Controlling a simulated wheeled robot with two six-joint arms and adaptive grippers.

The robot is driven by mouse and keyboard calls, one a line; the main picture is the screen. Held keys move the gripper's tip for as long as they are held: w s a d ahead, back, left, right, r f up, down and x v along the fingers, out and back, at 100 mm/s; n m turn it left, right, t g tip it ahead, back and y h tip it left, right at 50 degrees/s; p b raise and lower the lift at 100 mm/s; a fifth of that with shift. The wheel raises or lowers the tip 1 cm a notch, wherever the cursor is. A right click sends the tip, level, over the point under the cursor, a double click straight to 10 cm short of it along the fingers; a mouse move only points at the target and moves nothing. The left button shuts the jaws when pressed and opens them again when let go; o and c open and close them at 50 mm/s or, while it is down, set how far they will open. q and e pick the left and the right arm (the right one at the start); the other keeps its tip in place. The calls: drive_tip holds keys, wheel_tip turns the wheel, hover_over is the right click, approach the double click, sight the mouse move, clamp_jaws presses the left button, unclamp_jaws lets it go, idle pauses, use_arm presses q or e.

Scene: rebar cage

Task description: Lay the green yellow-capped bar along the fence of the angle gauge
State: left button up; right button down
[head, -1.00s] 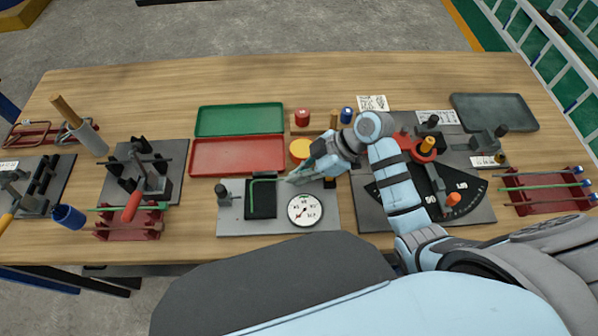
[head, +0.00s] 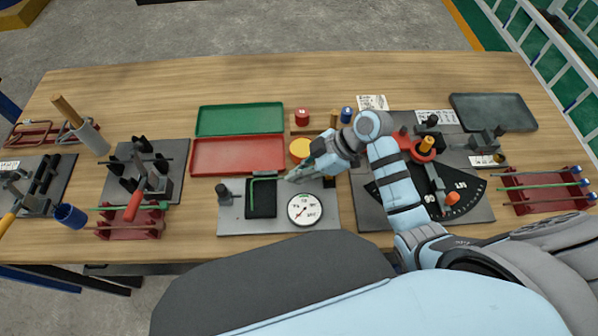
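The angle gauge (head: 231,219) is a grey plate at the front middle, with a black block, a dark post and a round white dial. A thin green bent bar (head: 251,187) lies at the black block, one leg along its left side and the other along its top edge towards the right. A yellow cap cannot be made out on it. My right gripper (head: 291,178) is low over the plate, its fingertips at the right end of the bar's upper leg. Whether the fingers grip the bar is too small to tell. My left gripper is out of view.
Behind the gauge lie a red tray (head: 238,155) and a green tray (head: 240,119). A bending plate (head: 477,219) with an orange knob stands to the right. Red racks holding bars (head: 545,208) stand at the far right and left (head: 128,232). Bare wood lies at the back.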

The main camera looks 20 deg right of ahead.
drive_tip(key=shift+w+d, duration=0.1)
drive_tip(key=shift+w, duration=0.1)
drive_tip(key=c, duration=1.7)
unclamp_jaws()
drive_tip(key=v, duration=1.2)
wheel_tip(320, 180, up, 6)
drive_tip(key=p, duration=0.6)
